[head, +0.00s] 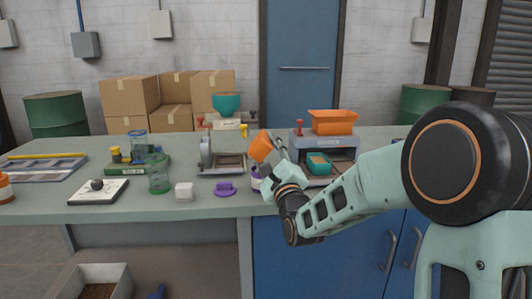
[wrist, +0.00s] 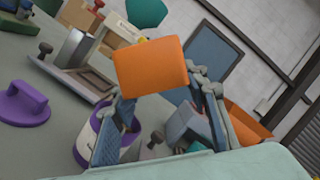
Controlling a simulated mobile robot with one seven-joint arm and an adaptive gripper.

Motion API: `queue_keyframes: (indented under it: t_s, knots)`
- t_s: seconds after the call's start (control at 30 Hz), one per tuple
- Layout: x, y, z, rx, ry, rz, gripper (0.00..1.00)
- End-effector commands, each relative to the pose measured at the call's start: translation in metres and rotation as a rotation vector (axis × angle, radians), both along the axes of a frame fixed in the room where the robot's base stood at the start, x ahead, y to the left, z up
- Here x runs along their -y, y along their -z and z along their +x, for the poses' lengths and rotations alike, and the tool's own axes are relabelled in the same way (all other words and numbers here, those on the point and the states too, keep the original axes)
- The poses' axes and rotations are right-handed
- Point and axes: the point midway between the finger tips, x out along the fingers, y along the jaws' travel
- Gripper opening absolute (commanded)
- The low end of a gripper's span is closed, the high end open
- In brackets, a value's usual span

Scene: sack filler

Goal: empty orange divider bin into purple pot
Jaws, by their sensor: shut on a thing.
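My gripper (head: 274,155) is shut on the orange divider bin (head: 262,146) and holds it tilted above the bench. In the wrist view the bin (wrist: 152,66) shows a plain orange face between the two fingers. Its inside and dividers are hidden, so I cannot tell what it holds. The purple pot (head: 255,179), white with purple bands, stands on the bench below the bin, partly covered by my gripper in the head view. In the wrist view the pot (wrist: 84,150) shows behind the left finger, with a purple rim. Its contents are hidden.
A purple lid (head: 226,188) and a white block (head: 184,191) lie to the pot's left. A grey scale-like device (head: 222,160) stands behind them. To the right is a grey machine with an orange hopper (head: 333,122) and a teal tray (head: 319,163). A green jar (head: 158,175) stands further left.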

Motion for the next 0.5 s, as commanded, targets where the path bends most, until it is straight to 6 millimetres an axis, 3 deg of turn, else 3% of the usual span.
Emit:
queue_keyframes:
  t_s: [0.37, 0.5]
  knots:
    - [-0.0002, -0.0001, 0.0000, 0.000, 0.000, -0.002, 0.17]
    - [0.0003, -0.0098, -0.0001, 0.002, 0.001, -0.065, 0.17]
